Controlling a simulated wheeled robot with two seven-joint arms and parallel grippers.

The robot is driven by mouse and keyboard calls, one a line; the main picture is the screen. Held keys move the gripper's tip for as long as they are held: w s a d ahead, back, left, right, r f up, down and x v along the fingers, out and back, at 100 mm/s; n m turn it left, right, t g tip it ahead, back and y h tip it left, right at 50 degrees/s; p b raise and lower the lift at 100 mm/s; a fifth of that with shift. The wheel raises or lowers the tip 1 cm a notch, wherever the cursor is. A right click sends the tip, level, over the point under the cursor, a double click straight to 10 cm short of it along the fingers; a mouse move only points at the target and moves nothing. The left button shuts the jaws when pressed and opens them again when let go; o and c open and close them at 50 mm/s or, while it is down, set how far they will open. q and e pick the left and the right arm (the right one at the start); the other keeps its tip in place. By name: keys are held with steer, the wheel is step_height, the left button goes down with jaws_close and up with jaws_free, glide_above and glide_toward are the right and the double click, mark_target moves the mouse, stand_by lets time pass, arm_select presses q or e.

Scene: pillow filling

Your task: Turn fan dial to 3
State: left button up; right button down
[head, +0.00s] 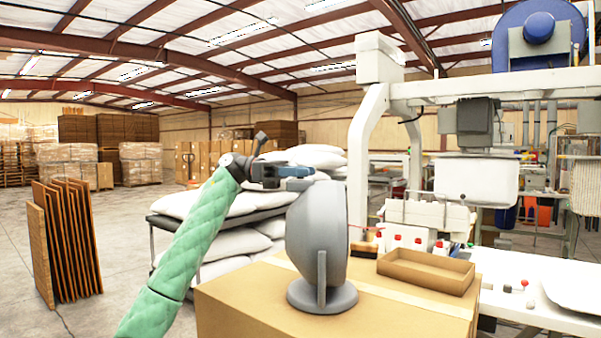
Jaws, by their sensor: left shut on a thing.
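The grey fan (316,236) stands upright on its round base on top of a cardboard box (245,301), in the middle of the head view. I see it from the side, and its dial and numbers cannot be made out. My left arm, in a green sleeve, comes up from the lower left. My left gripper (297,177) is at the fan's upper left edge. It is shut, apparently on the fan dial, which the fingers and the housing hide. My right gripper is not in view.
An open shallow cardboard tray (427,271) sits on the box right of the fan. White pillows (233,203) are stacked on a rack behind my arm. A sewing machine with a white table (530,305) stands at the right. Cardboard panels (68,240) stand on the left floor.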

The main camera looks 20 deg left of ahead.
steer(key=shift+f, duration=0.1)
arm_select(q)
steer(key=o, duration=0.9)
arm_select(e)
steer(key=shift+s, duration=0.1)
arm_select(q)
steer(key=shift+a, duration=0.15)
steer(key=shift+a, duration=0.3)
steer(key=shift+w+a+b, duration=0.25)
steer(key=shift+a+b, duration=0.05)
steer(key=shift+a, duration=1.45)
steer(key=shift+w+a+b, duration=0.2)
steer(key=shift+a+b, duration=0.05)
steer(key=shift+a, duration=1.5)
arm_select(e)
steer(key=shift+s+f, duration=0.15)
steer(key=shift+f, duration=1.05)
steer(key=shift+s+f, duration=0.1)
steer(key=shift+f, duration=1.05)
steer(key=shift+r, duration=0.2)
